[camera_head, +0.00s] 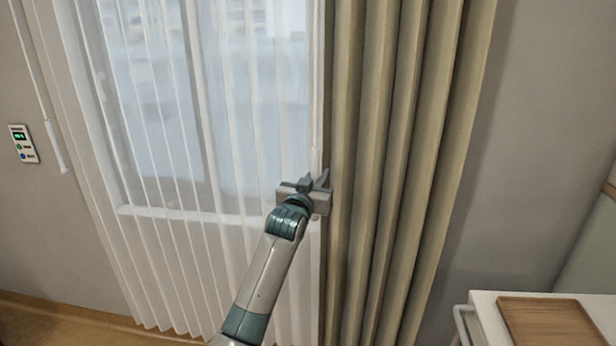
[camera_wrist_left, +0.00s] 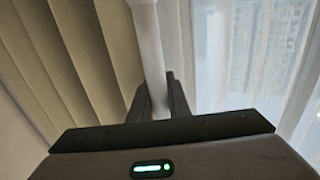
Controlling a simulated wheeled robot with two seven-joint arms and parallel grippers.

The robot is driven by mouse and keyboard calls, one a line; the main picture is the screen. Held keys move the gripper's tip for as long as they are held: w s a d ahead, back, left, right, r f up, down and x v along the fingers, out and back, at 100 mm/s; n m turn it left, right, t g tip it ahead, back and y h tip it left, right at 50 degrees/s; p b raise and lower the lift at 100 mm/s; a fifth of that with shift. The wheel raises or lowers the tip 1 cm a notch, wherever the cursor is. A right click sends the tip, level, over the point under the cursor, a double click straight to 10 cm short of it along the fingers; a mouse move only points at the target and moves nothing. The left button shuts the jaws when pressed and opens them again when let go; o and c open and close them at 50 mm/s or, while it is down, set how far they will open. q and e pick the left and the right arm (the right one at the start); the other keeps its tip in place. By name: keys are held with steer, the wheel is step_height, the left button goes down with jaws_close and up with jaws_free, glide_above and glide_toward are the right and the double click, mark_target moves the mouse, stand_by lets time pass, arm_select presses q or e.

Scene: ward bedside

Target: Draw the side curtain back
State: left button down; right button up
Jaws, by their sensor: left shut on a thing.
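The side curtain (camera_head: 400,150) is olive-beige and hangs in deep folds at the right of the window; it also shows at the left of the left wrist view (camera_wrist_left: 80,55). A white rod (camera_head: 316,110) hangs upright along its left edge. My left gripper (camera_head: 318,180) is shut on the rod near its lower part, beside the curtain's edge. In the left wrist view the white rod (camera_wrist_left: 150,50) runs down between the two dark fingers (camera_wrist_left: 160,100). The rod's top is out of view. My right gripper is not in view.
A white sheer curtain (camera_head: 180,240) covers the window left of my gripper. A small wall panel (camera_head: 23,144) and a thin white wand (camera_head: 54,145) are at far left. A white bedside surface (camera_head: 487,318) with a wooden tray (camera_head: 548,322) stands at lower right.

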arm_select(q)
steer(key=d, duration=0.3)
steer(key=shift+s+r, duration=0.1)
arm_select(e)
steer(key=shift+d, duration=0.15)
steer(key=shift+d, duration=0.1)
arm_select(q)
steer(key=c, duration=1.7)
jaws_free()
steer(key=shift+d, duration=0.1)
steer(key=shift+o, duration=0.2)
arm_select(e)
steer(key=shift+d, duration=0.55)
arm_select(q)
steer(key=shift+s, duration=0.1)
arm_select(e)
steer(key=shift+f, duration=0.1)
